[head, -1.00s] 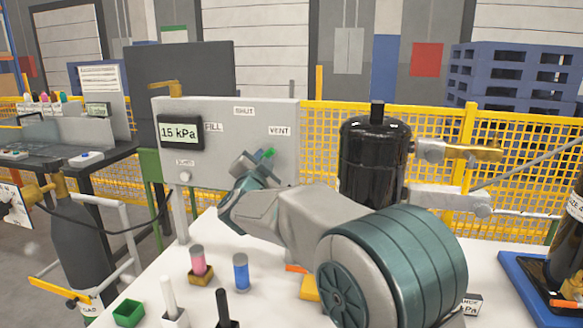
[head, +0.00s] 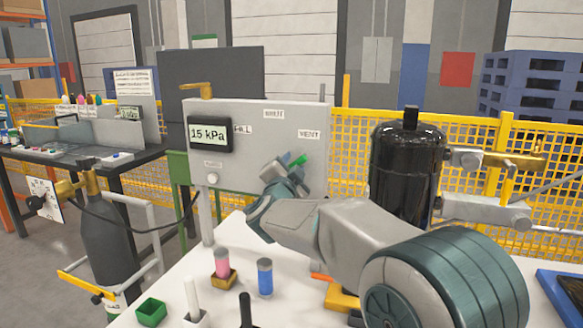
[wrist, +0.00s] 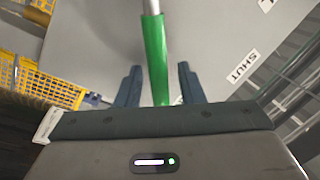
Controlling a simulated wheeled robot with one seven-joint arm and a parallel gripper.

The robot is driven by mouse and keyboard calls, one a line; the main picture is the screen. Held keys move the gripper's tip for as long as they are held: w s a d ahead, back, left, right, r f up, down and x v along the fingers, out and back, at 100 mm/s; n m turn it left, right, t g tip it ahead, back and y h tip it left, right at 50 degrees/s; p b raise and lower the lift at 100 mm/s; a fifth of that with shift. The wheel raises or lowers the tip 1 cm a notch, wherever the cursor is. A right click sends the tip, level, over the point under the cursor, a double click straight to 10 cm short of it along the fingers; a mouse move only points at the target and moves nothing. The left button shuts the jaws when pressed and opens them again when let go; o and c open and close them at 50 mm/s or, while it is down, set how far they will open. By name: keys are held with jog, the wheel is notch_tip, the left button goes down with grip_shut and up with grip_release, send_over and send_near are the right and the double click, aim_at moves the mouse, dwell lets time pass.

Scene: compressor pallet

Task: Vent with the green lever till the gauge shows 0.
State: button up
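The gauge (head: 208,134) on the grey panel (head: 255,117) reads 15 kPa. The green lever (head: 298,160) shows in the head view as a short green piece beside my gripper (head: 287,174), below the VENT label (head: 309,134). In the wrist view the lever's green grip (wrist: 155,55) runs between the two fingers of my gripper (wrist: 159,84). Gaps show on both sides of the grip, so the fingers are open around it. The lever's pivot is hidden in the head view by my gripper.
A black tank (head: 408,175) stands right of the panel. On the white table (head: 235,235) are a pink cylinder (head: 222,262), a blue cylinder (head: 265,278) and a green box (head: 151,311). A dark gas bottle (head: 108,245) stands at left. A yellow mesh fence (head: 350,150) runs behind.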

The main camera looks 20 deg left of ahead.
jog(key=s+f, duration=0.2)
jog(key=s, duration=1.1)
jog(key=shift+s+d, duration=0.3)
jog(key=shift+d, duration=0.1)
jog(key=s+d+r+n+g+y+p, duration=0.15)
jog(key=d+n+g+y+p, duration=0.25)
jog(key=d+n+g+p, duration=0.55)
jog(key=s+d+f+g+h+p, duration=0.2)
jog(key=s+d+g+p, duration=0.1)
jog(key=s+d, duration=0.7)
jog(key=s+d+f+g+h+p, duration=0.2)
jog(key=s+d+g+h+p, duration=0.1)
jog(key=s+d, duration=0.7)
jog(key=d+g+p, duration=0.1)
jog(key=d+p, duration=0.1)
jog(key=d, duration=0.2)
jog(key=shift+s+f, duration=0.2)
jog(key=shift+s, duration=0.05)
jog(key=shift+d+m+g, duration=0.1)
jog(key=shift+m+g, duration=0.15)
dwell(2.5)
